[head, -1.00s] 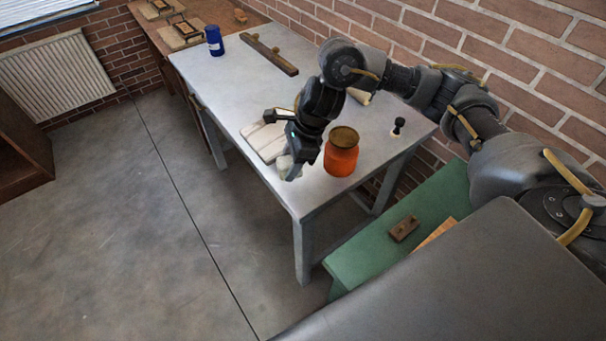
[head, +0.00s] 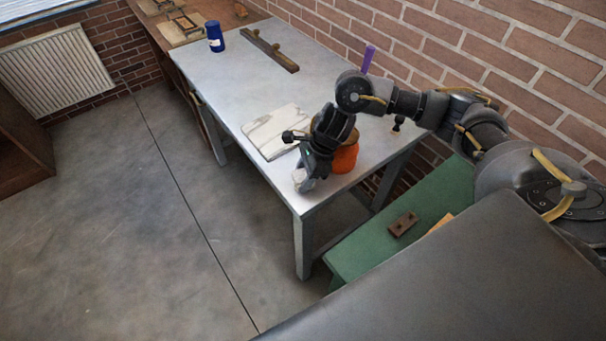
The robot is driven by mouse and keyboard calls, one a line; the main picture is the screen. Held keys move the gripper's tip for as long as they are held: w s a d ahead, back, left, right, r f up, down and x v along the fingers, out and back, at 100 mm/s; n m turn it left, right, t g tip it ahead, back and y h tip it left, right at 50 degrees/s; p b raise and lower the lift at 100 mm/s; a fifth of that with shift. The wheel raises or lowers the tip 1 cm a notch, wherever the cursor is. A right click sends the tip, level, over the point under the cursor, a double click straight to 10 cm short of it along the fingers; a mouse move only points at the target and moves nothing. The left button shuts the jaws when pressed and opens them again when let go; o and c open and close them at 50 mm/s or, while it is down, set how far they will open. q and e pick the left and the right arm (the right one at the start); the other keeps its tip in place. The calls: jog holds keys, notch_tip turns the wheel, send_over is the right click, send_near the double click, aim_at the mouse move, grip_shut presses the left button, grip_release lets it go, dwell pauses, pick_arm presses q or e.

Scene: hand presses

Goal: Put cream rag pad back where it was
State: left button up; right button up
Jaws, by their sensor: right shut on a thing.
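My right gripper (head: 306,177) is low over the near edge of the grey table, beside the orange jar. It is shut on a small pale pad, which looks like the cream rag pad (head: 300,178). The pad is partly hidden by the fingers, and I cannot tell whether it touches the tabletop. My left gripper is not in view.
The orange jar (head: 345,158) stands just right of the gripper, partly hidden by my arm. A pale slab (head: 270,131) lies to the left. A black-knobbed tool (head: 397,123), blue bottle (head: 214,36) and brown bar (head: 271,50) are also on the table (head: 220,85).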

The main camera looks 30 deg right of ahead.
jog(key=shift+f, duration=0.15)
jog(key=o, duration=1)
jog(key=shift+d+r, duration=0.1)
jog(key=shift+r, duration=0.25)
jog(key=b+v, duration=0.2)
jog(key=v, duration=0.9)
jog(key=shift+d+r, duration=0.15)
jog(key=shift+r, duration=0.2)
jog(key=shift+f, duration=0.1)
